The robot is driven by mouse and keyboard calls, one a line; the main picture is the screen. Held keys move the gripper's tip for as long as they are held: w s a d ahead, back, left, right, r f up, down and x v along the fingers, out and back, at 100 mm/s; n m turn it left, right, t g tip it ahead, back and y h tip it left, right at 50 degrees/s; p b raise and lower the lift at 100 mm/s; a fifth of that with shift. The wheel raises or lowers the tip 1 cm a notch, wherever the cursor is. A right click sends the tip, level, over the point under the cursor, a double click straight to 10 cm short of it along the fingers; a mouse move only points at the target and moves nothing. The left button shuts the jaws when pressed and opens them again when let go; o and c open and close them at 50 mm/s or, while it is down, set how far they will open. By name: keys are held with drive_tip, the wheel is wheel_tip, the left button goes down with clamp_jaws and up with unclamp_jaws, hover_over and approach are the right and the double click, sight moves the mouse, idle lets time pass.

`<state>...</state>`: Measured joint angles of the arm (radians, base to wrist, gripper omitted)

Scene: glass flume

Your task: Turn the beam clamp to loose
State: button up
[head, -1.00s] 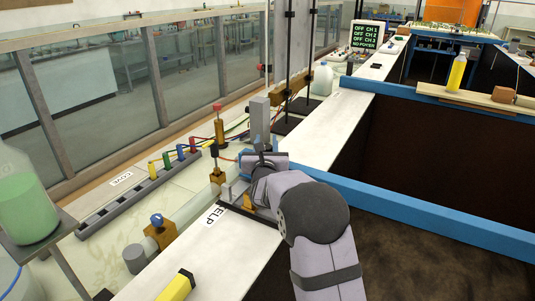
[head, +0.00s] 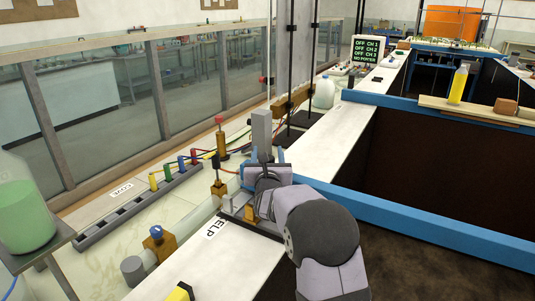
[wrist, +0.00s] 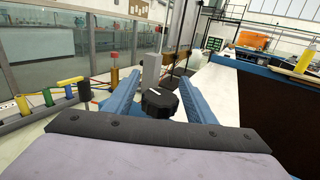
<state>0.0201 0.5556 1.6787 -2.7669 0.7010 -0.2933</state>
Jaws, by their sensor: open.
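A round black knob (wrist: 158,104) with a white pointer line, apparently the beam clamp, shows in the wrist view. Its white line runs slanting, nearly crosswise. My gripper (wrist: 158,84) is open, with one blue finger on each side of the knob. I cannot tell whether either finger touches it. A grey upright post (wrist: 151,72) stands just behind the knob. In the head view my gripper (head: 264,158) is in front of the same post (head: 262,130), and my wrist hides the knob.
Coloured plugs (head: 181,164) stand on a grey rail at the left, with a red-topped post (head: 220,135) nearby. A green-filled bottle (head: 25,218) is at the left edge. A blue-edged pit (head: 420,225) lies right.

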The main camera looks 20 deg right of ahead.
drive_tip(key=shift+b+v, duration=1.25)
drive_tip(key=shift+v, duration=2.3)
drive_tip(key=shift+r, duration=0.2)
